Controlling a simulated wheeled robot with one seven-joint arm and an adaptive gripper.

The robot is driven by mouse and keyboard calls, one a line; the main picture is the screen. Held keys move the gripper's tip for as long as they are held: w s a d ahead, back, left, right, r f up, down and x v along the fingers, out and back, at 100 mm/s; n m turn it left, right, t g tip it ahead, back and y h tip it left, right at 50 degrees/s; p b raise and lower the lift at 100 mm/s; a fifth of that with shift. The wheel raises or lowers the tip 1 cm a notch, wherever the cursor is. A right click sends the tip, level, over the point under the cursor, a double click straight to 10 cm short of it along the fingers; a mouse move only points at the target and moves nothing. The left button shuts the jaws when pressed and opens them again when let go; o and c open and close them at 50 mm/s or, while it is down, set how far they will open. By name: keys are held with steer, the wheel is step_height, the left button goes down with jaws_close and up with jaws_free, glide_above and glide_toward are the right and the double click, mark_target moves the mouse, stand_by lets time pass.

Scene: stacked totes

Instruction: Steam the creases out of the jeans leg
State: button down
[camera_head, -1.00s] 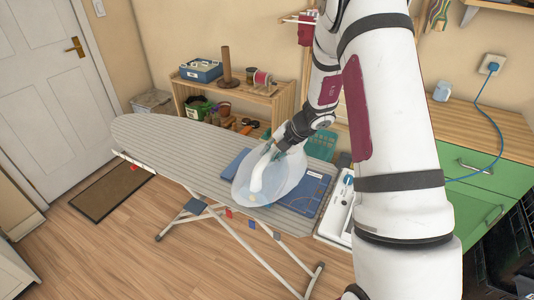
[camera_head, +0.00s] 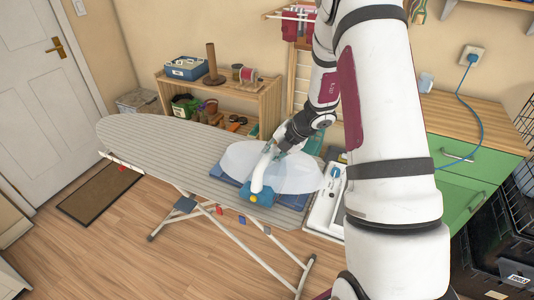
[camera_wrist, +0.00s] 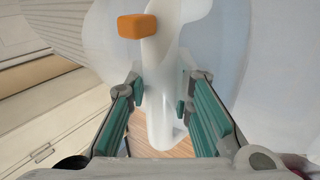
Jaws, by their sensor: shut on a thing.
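My gripper (camera_head: 279,147) is shut on a white hand steamer (camera_head: 264,168) and holds it over the ironing board. The steamer has a blue head with a yellow spot, facing down near the board's front edge. The blue jeans leg (camera_head: 222,172) lies on the board under a pale, see-through steam cloud (camera_head: 300,168); the cloud and steamer cover most of it, so its creases cannot be made out. In the wrist view, my fingers (camera_wrist: 161,98) close on both sides of the white steamer body (camera_wrist: 165,60), which has an orange button.
The striped ironing board (camera_head: 150,140) extends bare to the left. A wooden shelf (camera_head: 215,95) with boxes and spools stands behind. A white tray (camera_head: 322,210) sits at the board's right end. A wooden-topped green cabinet (camera_head: 475,140) and black crates (camera_head: 500,250) are at right.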

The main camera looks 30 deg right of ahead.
steer(key=s+d+p, duration=0.1)
steer(key=s+d, duration=0.5)
steer(key=s, duration=0.1)
steer(key=shift+s+p, duration=0.4)
stand_by(0.9)
step_height(320, 180, up, 6)
steer(key=p, duration=0.3)
stand_by(0.6)
steer(key=shift+r, duration=0.2)
steer(key=shift+d+r+p, duration=0.1)
steer(key=shift+r+p, duration=0.5)
steer(key=shift+r, duration=0.8)
